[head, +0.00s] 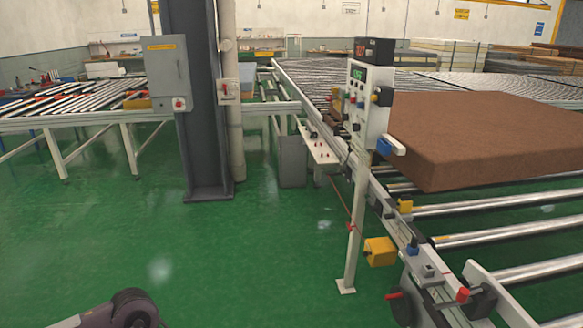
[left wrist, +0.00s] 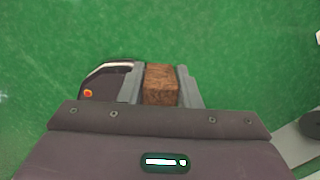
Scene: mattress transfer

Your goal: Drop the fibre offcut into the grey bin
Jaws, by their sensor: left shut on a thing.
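The fibre offcut (left wrist: 161,92) is a small brown fibrous block in the left wrist view. My left gripper (left wrist: 160,70) is shut on it, with one grey finger on each side, above the green floor. A grey bin (head: 292,162) stands on the floor in the head view, beyond the control post and below a white shelf, right of the dark column. Its inside cannot be seen. My left arm shows only as a dark link at the bottom left of the head view; its gripper is out of that frame. My right gripper is in neither view.
A dark steel column (head: 203,120) stands left of the bin. A control post (head: 358,200) with a yellow box stands on the right, beside the roller conveyor (head: 480,236) carrying a large brown mattress block (head: 490,140). Green floor (head: 200,250) is open in the foreground.

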